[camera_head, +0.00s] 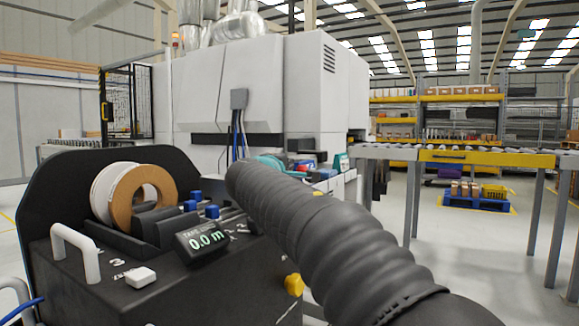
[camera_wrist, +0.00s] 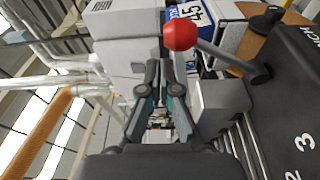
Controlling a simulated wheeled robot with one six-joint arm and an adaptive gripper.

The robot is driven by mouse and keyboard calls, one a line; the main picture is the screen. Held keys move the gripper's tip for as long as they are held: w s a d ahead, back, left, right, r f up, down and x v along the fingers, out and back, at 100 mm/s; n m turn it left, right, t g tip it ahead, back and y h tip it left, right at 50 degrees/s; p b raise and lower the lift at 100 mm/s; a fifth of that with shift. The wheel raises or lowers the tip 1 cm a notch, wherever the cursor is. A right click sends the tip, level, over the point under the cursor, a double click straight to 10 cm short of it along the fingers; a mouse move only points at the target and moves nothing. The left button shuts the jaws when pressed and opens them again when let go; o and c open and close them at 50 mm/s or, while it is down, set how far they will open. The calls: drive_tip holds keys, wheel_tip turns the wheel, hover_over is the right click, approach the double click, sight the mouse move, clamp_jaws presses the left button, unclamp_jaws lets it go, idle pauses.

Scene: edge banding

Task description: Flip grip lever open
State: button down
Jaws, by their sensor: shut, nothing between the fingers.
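The lever with a red ball knob (camera_wrist: 181,34) shows at the upper middle of the wrist view. Its grey arm slants down right from the ball to a dark pivot (camera_wrist: 258,72). My gripper (camera_wrist: 159,70) is shut and empty, its fingertips just left of and below the red ball in the picture. I see no contact between them, but cannot judge the depth gap. In the head view the lever and my gripper cannot be made out behind my dark ribbed arm. The black bench machine (camera_head: 160,285) stands at lower left, with a display (camera_head: 203,240) reading 0.0 m.
A tape roll with a brown face (camera_head: 140,193) sits on the machine; a white handle (camera_head: 75,250) and blue knobs (camera_head: 211,211) stand near it. A large white machine (camera_head: 255,85) fills the back.

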drive_tip(key=s+a+b, duration=0.1)
drive_tip(key=s+a, duration=0.4)
drive_tip(key=s, duration=0.5)
drive_tip(key=shift+a+f, duration=0.2)
drive_tip(key=s+d+f+m+g+p, duration=0.2)
drive_tip(key=s+d+f+g, duration=0.15)
drive_tip(key=d, duration=0.45)
drive_tip(key=s+d+f+m+g+p, duration=0.1)
drive_tip(key=s+d+f+m+g, duration=0.15)
drive_tip(key=s+d+f, duration=0.35)
drive_tip(key=s+d+f+m+g+p, duration=0.2)
drive_tip(key=s+d+m, duration=0.15)
drive_tip(key=d, duration=0.55)
drive_tip(key=s+d+f+m+g+y+p, duration=0.1)
drive_tip(key=s+f+m+g+y+p, duration=0.1)
drive_tip(key=s+f, duration=0.5)
drive_tip(key=s+d+f+m+g+y+p, duration=0.1)
drive_tip(key=s+f+m, duration=0.3)
drive_tip(key=s, duration=0.9)
wheel_tip(320, 180, down, 4)
drive_tip(key=shift+s+d+r+m+g+y+p, duration=0.1)
drive_tip(key=shift+s+d+m+g+y+p, duration=0.3)
drive_tip(key=shift+d+y, duration=0.25)
